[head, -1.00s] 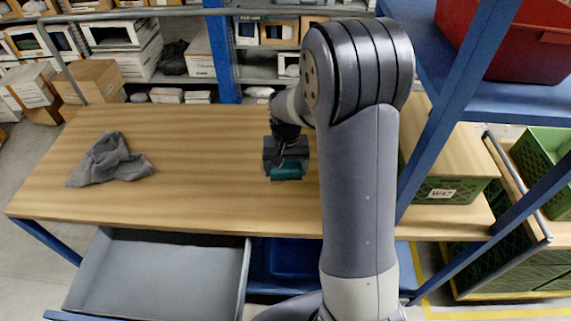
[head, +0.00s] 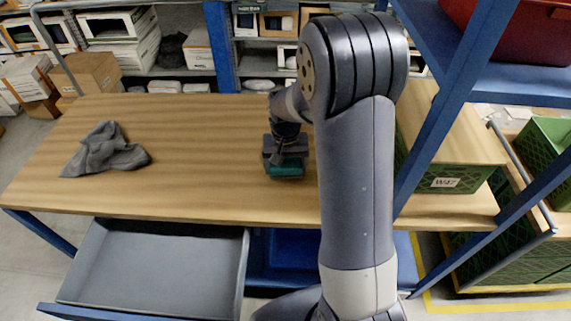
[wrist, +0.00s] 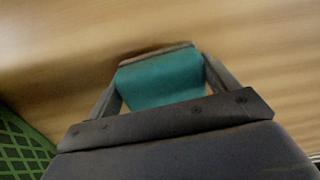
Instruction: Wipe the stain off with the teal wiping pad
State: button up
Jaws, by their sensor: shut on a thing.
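The teal wiping pad (head: 286,171) is in my gripper (head: 285,160), over the wooden tabletop (head: 215,190) right of its middle. In the wrist view the pad (wrist: 160,80) sits between the two fingers of my gripper (wrist: 162,82), which are shut on it. The pad is at or very close to the wood; I cannot tell whether it touches. A faint darker patch shows on the wood by the pad's far edge in the wrist view, perhaps a shadow. No clear stain shows in either view.
A crumpled grey cloth (head: 104,152) lies on the table's left. A grey drawer (head: 150,270) stands open below the front edge. A blue rack post (head: 447,95) and a green crate marked W47 (head: 470,183) stand to the right. The tabletop between cloth and pad is clear.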

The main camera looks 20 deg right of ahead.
jog(key=shift+f+b, duration=0.75)
jog(key=shift+f, duration=0.25)
